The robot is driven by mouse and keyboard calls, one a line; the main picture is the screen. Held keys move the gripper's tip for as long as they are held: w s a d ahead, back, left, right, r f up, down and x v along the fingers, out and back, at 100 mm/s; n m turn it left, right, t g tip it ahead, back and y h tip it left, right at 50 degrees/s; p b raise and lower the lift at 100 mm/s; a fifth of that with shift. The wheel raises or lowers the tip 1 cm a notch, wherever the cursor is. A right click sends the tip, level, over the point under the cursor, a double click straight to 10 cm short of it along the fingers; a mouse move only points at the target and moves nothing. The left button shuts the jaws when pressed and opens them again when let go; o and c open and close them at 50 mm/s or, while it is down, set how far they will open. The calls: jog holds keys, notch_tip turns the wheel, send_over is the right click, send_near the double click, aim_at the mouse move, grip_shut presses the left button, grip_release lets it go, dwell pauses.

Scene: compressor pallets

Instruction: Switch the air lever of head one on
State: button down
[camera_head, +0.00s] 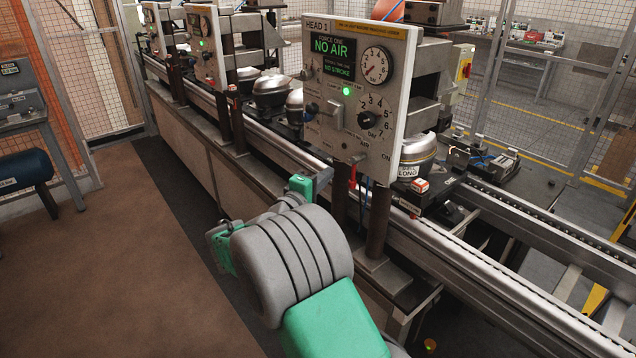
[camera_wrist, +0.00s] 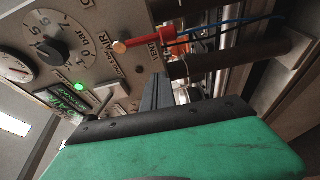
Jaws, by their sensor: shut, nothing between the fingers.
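The head one panel (camera_head: 340,100) is upright, and its display (camera_head: 332,52) reads NO AIR and NO STROKE. A red lever-like part with a pale tip (camera_head: 352,179) shows at its lower edge; I take it for the air lever. In the wrist view the red part (camera_wrist: 156,44) lies near a VENT label, with its copper-coloured tip over the panel. My gripper (camera_head: 324,179) is just left of and in front of the panel's lower edge. Its dark fingers (camera_wrist: 158,92) are shut and empty, apart from the red part. My green gripper body hides much of the wrist view's lower half.
A gauge (camera_head: 375,66), a pressure knob (camera_head: 367,120) and a lit green lamp (camera_head: 347,91) are on the panel. Dark posts (camera_head: 378,222) stand below it beside the rail (camera_head: 480,275). Hoses (camera_wrist: 225,30) run from the red part. Open floor (camera_head: 120,260) lies left.

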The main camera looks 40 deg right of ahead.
aim_at(353, 174)
jog(key=x, duration=0.3)
jog(key=shift+d, duration=0.4)
jog(key=s+p, duration=0.1)
jog(key=s, duration=0.3)
jog(key=shift+a+f, duration=0.1)
jog(key=shift+w+a, duration=0.15)
jog(key=shift+p, duration=0.35)
